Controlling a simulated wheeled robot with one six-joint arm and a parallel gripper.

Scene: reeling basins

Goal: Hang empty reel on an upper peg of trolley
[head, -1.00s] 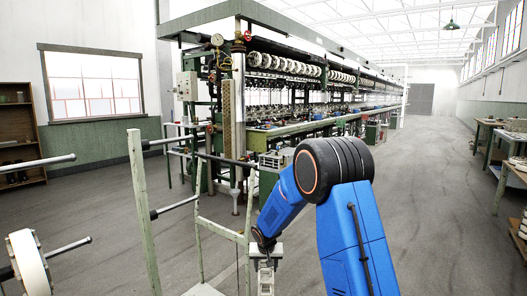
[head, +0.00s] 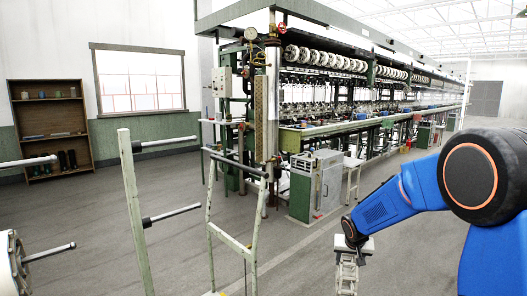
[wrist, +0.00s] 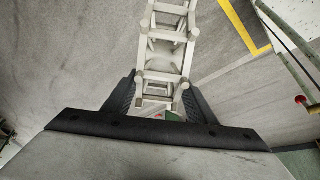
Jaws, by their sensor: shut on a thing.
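My gripper (head: 352,243) points down at lower right of centre in the head view, shut on a pale, open-framed empty reel (head: 346,276). In the wrist view the reel (wrist: 164,60) runs up from between the black fingers (wrist: 160,100); the head view cuts off its lower end. The trolley is a pale green frame (head: 132,205) at left with metal pegs. An upper peg (head: 170,141) and another upper peg (head: 25,162) are bare. A lower peg (head: 172,213) is also bare. The held reel is well to the right of the pegs, apart from them.
A white reel (head: 8,268) is on the lower left peg, partly cut off. The reeling machine (head: 270,100) runs along the back, with a grey-green cabinet (head: 318,185) at its near end. A shelf (head: 50,130) stands by the far wall.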

